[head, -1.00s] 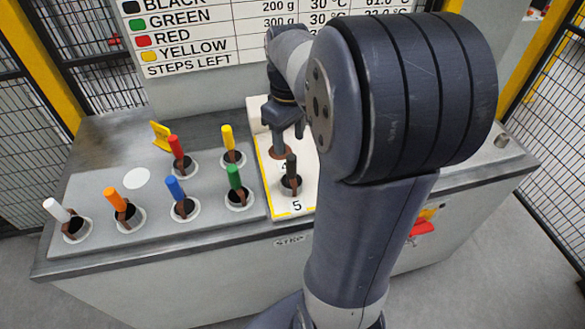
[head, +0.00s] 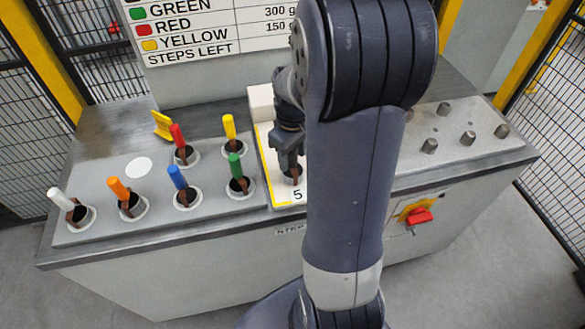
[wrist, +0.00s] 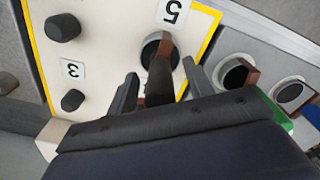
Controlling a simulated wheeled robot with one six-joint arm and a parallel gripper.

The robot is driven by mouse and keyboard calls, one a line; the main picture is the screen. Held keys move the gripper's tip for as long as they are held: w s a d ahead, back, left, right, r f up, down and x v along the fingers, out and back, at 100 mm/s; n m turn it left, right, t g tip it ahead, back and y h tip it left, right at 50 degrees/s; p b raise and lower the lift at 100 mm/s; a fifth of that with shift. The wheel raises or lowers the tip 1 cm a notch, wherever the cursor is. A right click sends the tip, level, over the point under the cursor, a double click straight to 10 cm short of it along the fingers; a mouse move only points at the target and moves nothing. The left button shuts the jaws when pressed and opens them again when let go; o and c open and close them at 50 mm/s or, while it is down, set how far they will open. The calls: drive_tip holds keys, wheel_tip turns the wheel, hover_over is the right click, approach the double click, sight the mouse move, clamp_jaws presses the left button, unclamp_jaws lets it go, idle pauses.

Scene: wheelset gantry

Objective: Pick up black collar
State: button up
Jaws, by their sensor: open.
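The black collar (wrist: 159,84) stands in the round hole by the number 5 on the white panel (wrist: 110,30). In the wrist view it lies between the two fingers of my gripper (wrist: 160,86), with a gap on each side. My gripper is open around it. In the head view my gripper (head: 288,155) is directly over that hole and hides most of the collar. Only a brown piece at the hole shows beneath the fingers.
Sticks in white (head: 62,201), orange (head: 118,188), blue (head: 177,177), red (head: 179,136), yellow (head: 229,126) and green (head: 235,165) stand in holes to the left. Dark knobs (wrist: 63,27) stand on the white panel. A red switch (head: 419,216) is on the front.

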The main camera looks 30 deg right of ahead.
drive_tip(key=shift+c, duration=0.4)
clamp_jaws()
drive_tip(key=shift+r, duration=0.1)
idle(0.8)
